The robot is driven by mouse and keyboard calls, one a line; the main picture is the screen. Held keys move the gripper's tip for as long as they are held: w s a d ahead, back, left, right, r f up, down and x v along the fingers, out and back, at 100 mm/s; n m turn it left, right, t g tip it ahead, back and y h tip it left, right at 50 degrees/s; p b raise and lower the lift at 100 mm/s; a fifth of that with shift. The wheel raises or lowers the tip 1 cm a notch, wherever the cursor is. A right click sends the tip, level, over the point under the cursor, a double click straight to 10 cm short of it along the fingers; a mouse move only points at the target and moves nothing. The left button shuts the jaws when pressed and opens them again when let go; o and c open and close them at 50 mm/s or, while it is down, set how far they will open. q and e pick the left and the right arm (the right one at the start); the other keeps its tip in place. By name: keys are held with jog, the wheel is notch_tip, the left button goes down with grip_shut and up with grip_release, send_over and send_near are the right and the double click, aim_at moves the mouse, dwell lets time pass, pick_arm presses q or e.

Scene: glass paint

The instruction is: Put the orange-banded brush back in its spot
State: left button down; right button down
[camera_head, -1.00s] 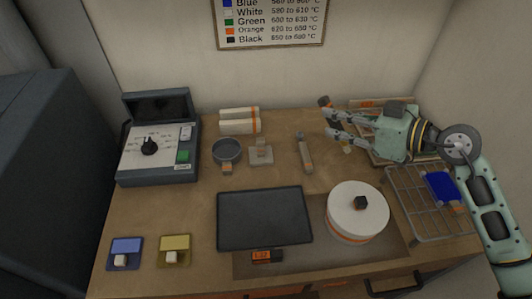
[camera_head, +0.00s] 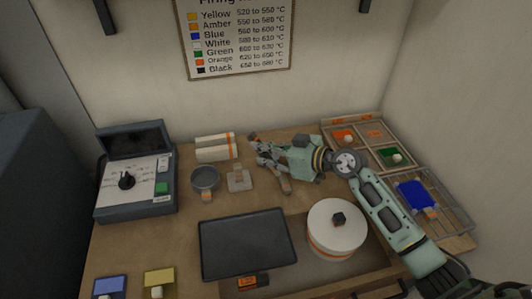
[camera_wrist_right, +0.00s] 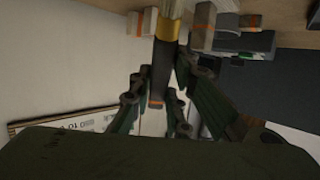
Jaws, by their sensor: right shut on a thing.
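My right gripper (camera_head: 262,151) is shut on the brush in the head view, above the back middle of the table. The dark handle end (camera_head: 252,136) of the brush sticks up past the fingers. In the right wrist view, the brush (camera_wrist_right: 160,65) has a dark handle with an orange band (camera_wrist_right: 156,104) at its end and a gold ferrule at the top. The fingers (camera_wrist_right: 158,92) close around the handle. Its bristles are cut off by the frame there. My left gripper is out of view.
A grey block (camera_head: 239,182) and a round dark dish (camera_head: 205,178) stand left of the gripper, with white rolls (camera_head: 215,154) behind. A grey tool (camera_head: 287,186) lies below my arm. A compartment tray (camera_head: 366,144), wire rack (camera_head: 447,203) and white round kiln (camera_head: 325,215) are right.

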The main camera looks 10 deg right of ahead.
jog(key=shift+f, duration=0.6)
jog(key=shift+f, duration=0.25)
jog(key=c, duration=1.7)
grip_release()
jog(key=shift+f, duration=0.1)
jog(key=shift+o, duration=0.2)
jog(key=shift+r, duration=0.3)
jog(key=b+v, duration=0.1)
jog(key=v, duration=1.1)
jog(key=shift+b, duration=0.35)
